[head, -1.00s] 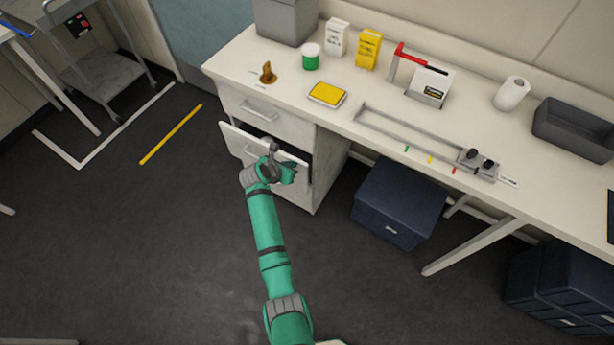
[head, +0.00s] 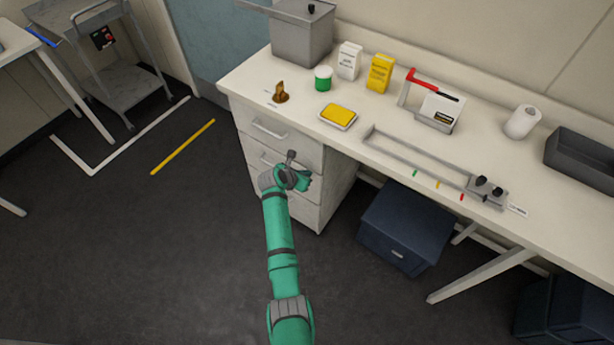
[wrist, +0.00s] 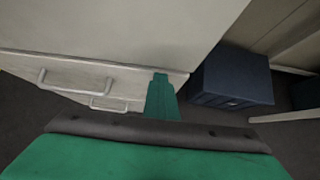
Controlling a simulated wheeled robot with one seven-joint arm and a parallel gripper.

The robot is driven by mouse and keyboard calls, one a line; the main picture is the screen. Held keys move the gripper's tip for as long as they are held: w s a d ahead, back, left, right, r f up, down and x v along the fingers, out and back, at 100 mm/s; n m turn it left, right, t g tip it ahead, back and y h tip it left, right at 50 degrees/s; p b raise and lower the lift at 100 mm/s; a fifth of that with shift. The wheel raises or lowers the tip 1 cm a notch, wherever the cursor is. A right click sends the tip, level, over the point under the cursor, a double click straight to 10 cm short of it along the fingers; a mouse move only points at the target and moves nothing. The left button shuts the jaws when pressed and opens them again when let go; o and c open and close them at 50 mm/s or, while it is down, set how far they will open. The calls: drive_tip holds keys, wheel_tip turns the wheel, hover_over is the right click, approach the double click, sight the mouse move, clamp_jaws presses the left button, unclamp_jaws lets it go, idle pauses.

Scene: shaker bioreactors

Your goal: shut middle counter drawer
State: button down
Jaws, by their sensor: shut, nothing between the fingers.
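The counter's drawer unit stands under the left end of the bench. Its middle drawer (head: 254,152) shows below the top drawer (head: 279,132) and looks flush, or nearly flush, with the unit's front. My wrist hides part of the middle drawer's front and the drawer below it. My gripper (head: 301,181) is shut and empty, at the right part of the drawer fronts. In the wrist view the shut gripper (wrist: 160,92) reaches toward the pale drawer front; I cannot tell if it touches. Two bar handles show left of it there.
The bench top (head: 375,165) carries a grey bin, bottles, boxes and a metal rail frame. A dark blue cabinet (head: 405,225) stands under the bench right of the drawers. A grey cart (head: 125,80) stands far left.

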drive_tip(key=s+a+f+v, duration=0.1)
drive_tip(key=f+v, duration=0.1)
drive_tip(key=v, duration=1)
drive_tip(key=shift+s+a+r, duration=0.25)
drive_tip(key=shift+s+a, duration=0.05)
drive_tip(key=shift+s, duration=0.2)
